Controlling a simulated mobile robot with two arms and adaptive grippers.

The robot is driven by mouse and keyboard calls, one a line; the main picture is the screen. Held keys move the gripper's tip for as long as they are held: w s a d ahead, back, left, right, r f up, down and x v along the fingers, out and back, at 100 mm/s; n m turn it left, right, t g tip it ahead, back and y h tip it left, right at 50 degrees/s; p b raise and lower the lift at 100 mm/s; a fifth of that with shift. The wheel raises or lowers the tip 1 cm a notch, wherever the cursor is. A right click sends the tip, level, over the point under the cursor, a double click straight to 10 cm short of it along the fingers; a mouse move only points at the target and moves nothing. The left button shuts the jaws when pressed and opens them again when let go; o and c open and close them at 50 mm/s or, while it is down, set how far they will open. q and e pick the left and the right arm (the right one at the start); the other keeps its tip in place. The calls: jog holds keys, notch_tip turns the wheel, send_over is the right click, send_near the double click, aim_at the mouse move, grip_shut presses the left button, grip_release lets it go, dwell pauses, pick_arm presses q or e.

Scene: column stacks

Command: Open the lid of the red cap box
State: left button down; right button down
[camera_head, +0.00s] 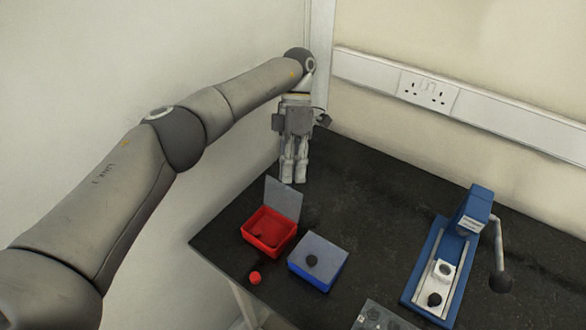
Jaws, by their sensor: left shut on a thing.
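The red cap box (264,242) stands open on the black table, left of the blue box. Its grey lid (283,203) stands up at the box's back edge. Red contents show inside, too small to tell apart. My left gripper (293,180) points down at the top edge of the raised lid, its fingers close together and shut on the lid. The exact contact is small and hard to see. My right gripper is not in view.
A small red cap (254,278) lies in front of the red box. A blue box (318,277) with a grey lid and a black piece on top stands beside it. A blue press device (470,213) stands right. A clear tray (372,317) is at the bottom edge. The back table area is free.

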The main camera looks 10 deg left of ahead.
pick_arm(q)
jog(key=f, duration=0.1)
jog(key=s+f, duration=0.1)
jog(key=shift+f, duration=0.35)
jog(key=c, duration=1.5)
grip_release()
jog(key=shift+a, duration=0.15)
jog(key=shift+c, duration=0.2)
jog(key=shift+o, duration=1.1)
jog(key=shift+w+a, duration=0.1)
jog(key=shift+w, duration=0.15)
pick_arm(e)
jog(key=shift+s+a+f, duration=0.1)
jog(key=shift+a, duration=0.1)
